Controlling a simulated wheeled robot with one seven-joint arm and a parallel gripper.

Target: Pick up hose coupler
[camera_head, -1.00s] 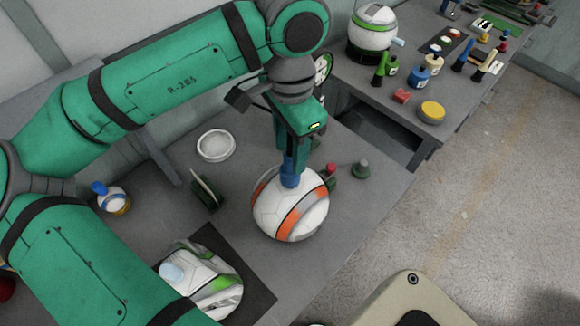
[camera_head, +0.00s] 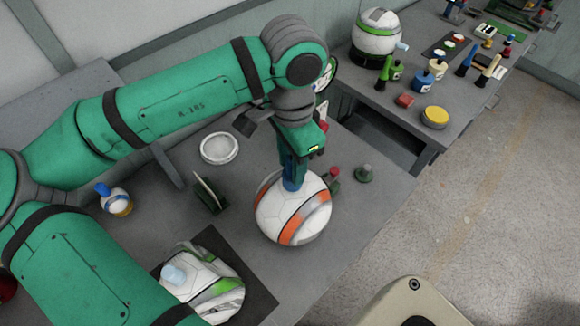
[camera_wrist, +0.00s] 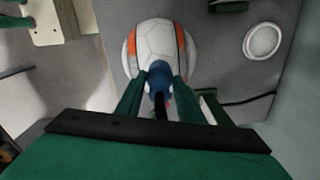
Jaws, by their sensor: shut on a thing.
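The hose coupler, a short blue piece (camera_head: 292,184), sits at the top of a white ball with orange stripes (camera_head: 290,222) on the near table. My gripper (camera_head: 293,172) comes down from above with its green fingers on either side of the blue piece. In the wrist view, the fingers (camera_wrist: 159,82) are shut on the blue coupler (camera_wrist: 159,76), in front of the ball (camera_wrist: 157,45). The fingers hide part of the coupler. I cannot tell whether it still touches the ball.
A white and green ball (camera_head: 212,290) lies on a dark mat at the front left. The right-hand bench holds a yellow-topped disc (camera_head: 434,115) and several small parts.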

